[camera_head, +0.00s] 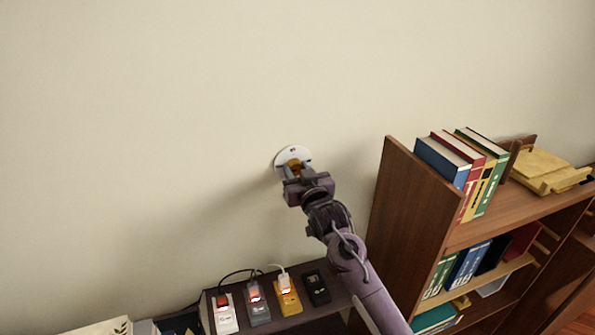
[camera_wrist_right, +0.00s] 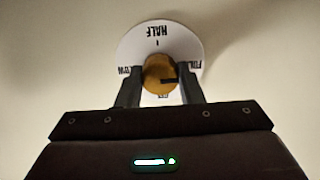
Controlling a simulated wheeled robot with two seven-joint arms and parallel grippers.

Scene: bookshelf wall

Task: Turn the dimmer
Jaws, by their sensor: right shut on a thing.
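The dimmer is a white round plate (camera_head: 291,154) on the wall with a brass-coloured knob at its centre. In the right wrist view the plate (camera_wrist_right: 158,45) carries the word HALF, upside down at the top, and partly covered labels at both sides. My right gripper (camera_wrist_right: 160,84) is shut on the knob, one finger on each side. In the head view my right gripper (camera_head: 299,172) covers the lower part of the plate. My left gripper is not in view.
A brown bookshelf (camera_head: 408,195) with several books (camera_head: 463,165) stands right of my right arm. A low dark shelf (camera_head: 335,285) below the dimmer holds several small devices (camera_head: 257,301) with cables. The wall around the dimmer is bare.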

